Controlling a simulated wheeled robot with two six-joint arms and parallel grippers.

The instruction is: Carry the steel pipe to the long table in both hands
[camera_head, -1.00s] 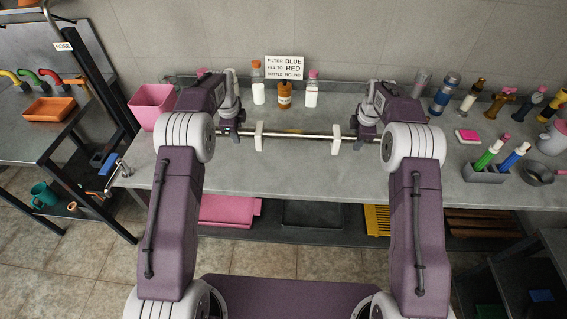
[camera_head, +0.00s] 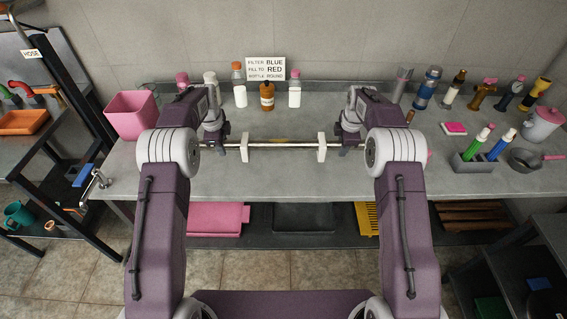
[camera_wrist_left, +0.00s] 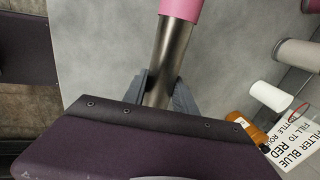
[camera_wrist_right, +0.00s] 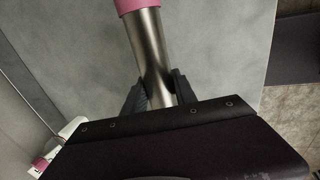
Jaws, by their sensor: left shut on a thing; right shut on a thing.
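The steel pipe (camera_head: 283,145) lies level across the head view over the long table (camera_head: 290,185). My left gripper (camera_head: 216,147) is shut on the pipe near its left end, and my right gripper (camera_head: 347,145) is shut near its right end. Two white upright supports (camera_head: 244,147) (camera_head: 321,147) stand at the pipe between my grippers; I cannot tell whether it rests on them. The left wrist view shows the pipe (camera_wrist_left: 168,60) between the fingers with a pink end (camera_wrist_left: 181,8). The right wrist view shows the same kind of pink end (camera_wrist_right: 131,5).
A pink bin (camera_head: 132,116) stands at the table's left. Bottles (camera_head: 267,96) and a sign (camera_head: 265,68) stand along the back wall. A grey holder (camera_head: 478,172) with green and blue bottles and a pan (camera_head: 527,160) are at the right. The table's front strip is clear.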

